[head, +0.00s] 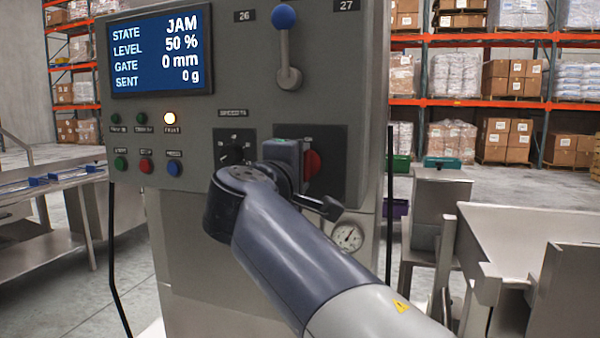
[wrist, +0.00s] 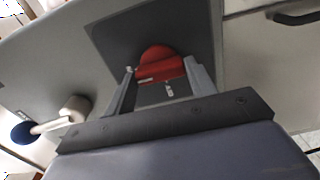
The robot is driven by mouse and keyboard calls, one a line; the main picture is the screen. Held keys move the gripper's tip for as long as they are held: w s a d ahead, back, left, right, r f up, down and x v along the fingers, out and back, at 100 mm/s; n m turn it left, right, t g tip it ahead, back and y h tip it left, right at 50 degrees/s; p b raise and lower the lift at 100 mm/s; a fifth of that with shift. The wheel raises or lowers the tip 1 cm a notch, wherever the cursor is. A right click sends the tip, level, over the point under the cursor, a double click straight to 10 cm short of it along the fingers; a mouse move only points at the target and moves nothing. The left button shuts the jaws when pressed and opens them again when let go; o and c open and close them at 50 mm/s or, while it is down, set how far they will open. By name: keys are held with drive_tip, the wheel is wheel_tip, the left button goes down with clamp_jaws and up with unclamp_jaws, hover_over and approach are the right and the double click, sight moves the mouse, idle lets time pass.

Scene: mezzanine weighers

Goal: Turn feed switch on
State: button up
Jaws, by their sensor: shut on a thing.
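A red rotary switch (head: 313,163) sits on a dark square plate (head: 335,140) on the front of the grey control cabinet. The lettering by it is too small to read, so I cannot tell for sure that it is the feed switch. In the wrist view, the red switch (wrist: 158,62) stands between the two fingers of my gripper (wrist: 160,78). My gripper is shut on its handle. In the head view, my wrist hides the left part of the switch and plate.
The screen (head: 160,52) reads STATE JAM, LEVEL 50 %, GATE 0 mm, SENT 0 g. Metal bins (head: 440,200) stand right.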

idle(0.3)
drive_tip(key=o, duration=1)
drive_tip(key=v, duration=1)
drive_tip(key=shift+s+a+f, duration=0.1)
drive_tip(key=shift+s+a, duration=0.05)
drive_tip(key=shift+s, duration=0.2)
drive_tip(key=x, duration=1)
drive_tip(key=shift+w, duration=0.35)
